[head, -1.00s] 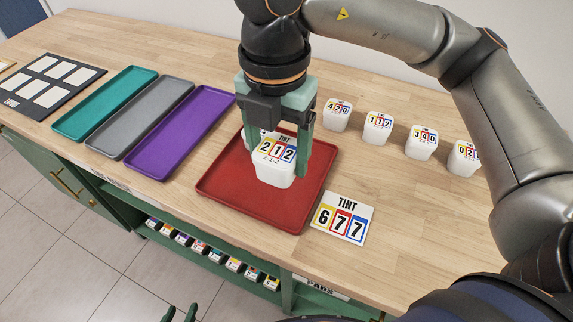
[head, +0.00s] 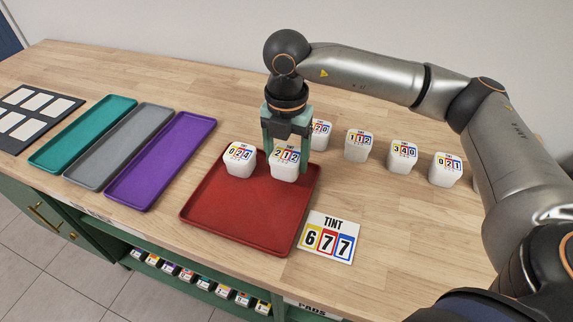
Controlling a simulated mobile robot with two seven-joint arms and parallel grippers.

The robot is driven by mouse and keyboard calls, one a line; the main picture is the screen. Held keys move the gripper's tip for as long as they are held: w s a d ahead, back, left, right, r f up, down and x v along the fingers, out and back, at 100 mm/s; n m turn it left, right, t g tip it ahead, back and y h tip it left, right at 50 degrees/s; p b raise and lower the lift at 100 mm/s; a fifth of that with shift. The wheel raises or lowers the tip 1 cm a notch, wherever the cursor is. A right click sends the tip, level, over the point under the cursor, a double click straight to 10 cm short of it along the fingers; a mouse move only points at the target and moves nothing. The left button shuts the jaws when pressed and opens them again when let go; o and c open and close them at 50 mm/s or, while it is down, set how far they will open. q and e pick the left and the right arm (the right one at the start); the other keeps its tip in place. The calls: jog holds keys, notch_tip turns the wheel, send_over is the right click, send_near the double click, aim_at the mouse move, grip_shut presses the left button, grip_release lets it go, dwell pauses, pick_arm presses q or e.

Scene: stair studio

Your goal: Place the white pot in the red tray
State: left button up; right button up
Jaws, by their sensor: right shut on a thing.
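My right gripper (head: 286,148) is shut on a white pot (head: 285,166) marked 212, with one finger on either side. The pot is upright over the back part of the red tray (head: 240,218). It is low, and I cannot tell whether its base touches the tray floor. A second white pot (head: 239,161), marked 024, stands in the tray's back left corner, to the left of the held pot. My left gripper is not in view.
More white pots, such as 112 (head: 358,146) and 021 (head: 446,170), stand in a row at right. A TINT 677 card (head: 328,238) lies right of the tray. Purple (head: 160,165), grey and teal trays lie left. The red tray's front is clear.

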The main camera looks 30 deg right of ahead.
aim_at(286, 168)
jog(key=shift+f, duration=1.35)
jog(key=shift+s, duration=0.1)
jog(key=shift+f, duration=0.2)
jog(key=o, duration=1.4)
notch_tip(286, 168, up, 12)
jog(key=shift+r+p, duration=0.25)
jog(key=shift+p, duration=0.05)
